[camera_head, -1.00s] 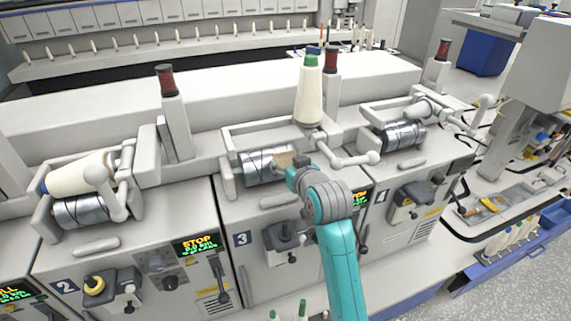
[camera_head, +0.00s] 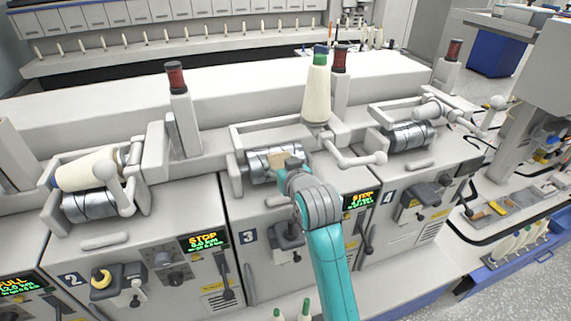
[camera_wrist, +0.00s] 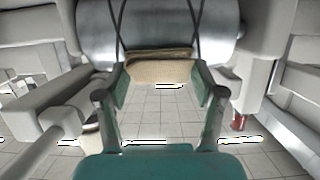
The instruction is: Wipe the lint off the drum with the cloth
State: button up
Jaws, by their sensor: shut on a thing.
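The metal drum (camera_head: 261,163) of unit 3 lies in its cradle in the middle of the head view. In the wrist view the drum (camera_wrist: 150,30) fills the top centre as a shiny grey cylinder with dark crossing grooves. My gripper (camera_head: 285,172) is at the drum's front. It is shut on a folded tan cloth (camera_wrist: 160,68), which spans between the teal fingers in the wrist view. The cloth (camera_head: 291,160) is against or very close to the drum's surface; I cannot tell contact for sure. No lint can be made out on the drum.
A cream yarn cone (camera_head: 317,92) stands behind unit 3. A pale cradle arm (camera_head: 355,158) sticks out just right of my gripper. Units 2 and 4 have their own drums (camera_head: 90,205) (camera_head: 408,134) on either side. The unit's grey front panel lies below.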

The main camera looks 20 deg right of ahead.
jog(key=a, duration=0.3)
jog(key=shift+a, duration=0.25)
dwell(0.4)
jog(key=s+r, duration=0.4)
jog(key=s, duration=0.1)
jog(key=shift+s+r, duration=0.15)
jog(key=shift+r, duration=0.1)
dwell(0.5)
dwell(0.5)
